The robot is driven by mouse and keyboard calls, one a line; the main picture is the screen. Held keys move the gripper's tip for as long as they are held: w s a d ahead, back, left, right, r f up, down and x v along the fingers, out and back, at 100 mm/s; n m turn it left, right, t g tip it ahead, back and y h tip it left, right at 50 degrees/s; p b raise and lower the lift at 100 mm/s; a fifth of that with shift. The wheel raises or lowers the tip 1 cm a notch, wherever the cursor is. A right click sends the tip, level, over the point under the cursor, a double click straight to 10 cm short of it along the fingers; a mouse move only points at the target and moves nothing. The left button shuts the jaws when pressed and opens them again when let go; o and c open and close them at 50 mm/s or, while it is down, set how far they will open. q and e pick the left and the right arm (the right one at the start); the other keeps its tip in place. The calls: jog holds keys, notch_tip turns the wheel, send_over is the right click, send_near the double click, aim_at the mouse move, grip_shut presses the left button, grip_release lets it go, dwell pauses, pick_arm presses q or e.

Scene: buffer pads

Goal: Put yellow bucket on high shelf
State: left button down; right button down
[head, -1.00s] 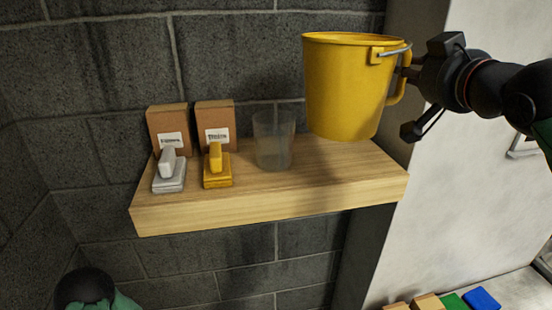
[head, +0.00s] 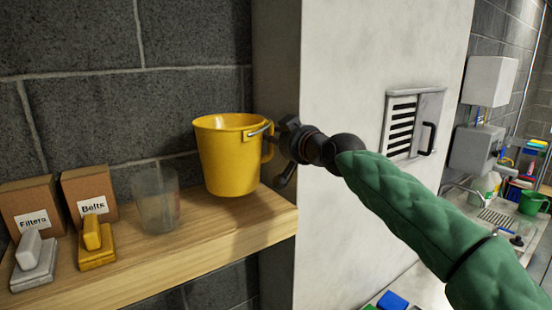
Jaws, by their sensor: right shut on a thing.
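The yellow bucket (head: 229,158) is upright over the right end of the wooden shelf (head: 165,240), right of the clear cup. Its base is at or very close to the shelf top; I cannot tell whether it touches. My right gripper (head: 280,150) comes in from the right and is shut on the bucket's handle side. The fingertips are partly hidden behind the bucket's handle. My left gripper is not in view.
On the shelf stand a clear cup (head: 156,200), a Belts box (head: 89,192), a Filters box (head: 31,205), a yellow pad holder (head: 95,245) and a grey one (head: 33,262). A pale wall (head: 345,70) borders the shelf's right end.

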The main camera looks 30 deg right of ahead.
jog(key=shift+w+d+f+b, duration=0.15)
jog(key=shift+w+f+b, duration=0.1)
jog(key=shift+f, duration=0.6)
jog(key=shift+w+d+f+b, duration=0.2)
jog(key=shift+w+f+b, duration=0.1)
jog(key=shift+f, duration=0.5)
jog(key=shift+w+d+f+b, duration=0.15)
jog(key=shift+w+f+b, duration=0.1)
jog(key=shift+f, duration=0.6)
jog(key=shift+f, duration=0.15)
jog(key=c, duration=1.1)
grip_release()
jog(key=shift+o, duration=0.2)
jog(key=s+r+b, duration=0.1)
jog(key=s+b, duration=0.1)
jog(key=s, duration=1)
jog(key=shift+r, duration=0.2)
